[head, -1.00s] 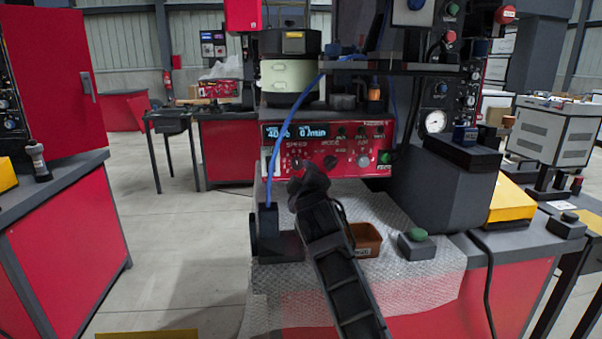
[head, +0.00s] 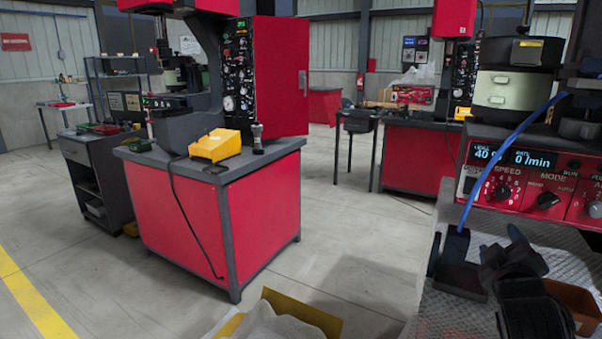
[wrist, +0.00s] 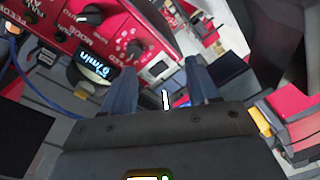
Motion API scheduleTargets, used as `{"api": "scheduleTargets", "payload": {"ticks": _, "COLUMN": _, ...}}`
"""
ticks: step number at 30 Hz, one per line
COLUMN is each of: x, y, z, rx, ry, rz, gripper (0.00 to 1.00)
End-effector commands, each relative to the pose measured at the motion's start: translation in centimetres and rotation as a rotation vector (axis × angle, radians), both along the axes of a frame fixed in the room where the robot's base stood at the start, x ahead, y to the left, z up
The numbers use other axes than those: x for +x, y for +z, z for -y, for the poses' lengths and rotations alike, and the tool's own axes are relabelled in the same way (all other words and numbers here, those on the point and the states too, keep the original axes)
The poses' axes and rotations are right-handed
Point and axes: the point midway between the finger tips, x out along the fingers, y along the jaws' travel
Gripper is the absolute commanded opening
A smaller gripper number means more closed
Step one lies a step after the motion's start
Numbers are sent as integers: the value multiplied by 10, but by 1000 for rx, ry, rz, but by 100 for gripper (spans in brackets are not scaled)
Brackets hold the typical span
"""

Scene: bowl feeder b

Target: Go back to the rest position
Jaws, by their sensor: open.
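My gripper (wrist: 160,92) shows in the wrist view with its two blue-grey fingers apart and nothing between them. The red feeder control panel (wrist: 88,35), with its knobs and display, lies beyond the fingers at the upper left of that view. In the head view my gripper is not clear; the dark end of my arm (head: 515,275) is at the lower right, in front of the same red control panel (head: 535,175). Its display reads 40 and 0 /min.
A brown bin (head: 575,300) sits beside my arm on the feeder bench. A red workbench (head: 215,215) with a yellow box (head: 215,145) stands left of centre. An open yellow-edged box (head: 300,315) is at the bottom. Clear grey floor (head: 340,230) lies between the benches.

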Motion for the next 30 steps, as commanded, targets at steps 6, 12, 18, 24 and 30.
{"api": "scheduleTargets", "payload": {"ticks": 6, "x": -71, "y": -64, "z": -52, "rx": 115, "ry": 112, "rz": 0, "gripper": 60}}
{"api": "scheduleTargets", "payload": {"ticks": 12, "x": -142, "y": -101, "z": -96, "rx": 241, "ry": 200, "rz": 4, "gripper": 60}}
{"api": "scheduleTargets", "payload": {"ticks": 18, "x": -219, "y": -119, "z": -134, "rx": 385, "ry": 270, "rz": 8, "gripper": 60}}
{"api": "scheduleTargets", "payload": {"ticks": 24, "x": -297, "y": -118, "z": -165, "rx": 541, "ry": 320, "rz": 11, "gripper": 60}}
{"api": "scheduleTargets", "payload": {"ticks": 30, "x": -370, "y": -100, "z": -189, "rx": 703, "ry": 345, "rz": 14, "gripper": 60}}
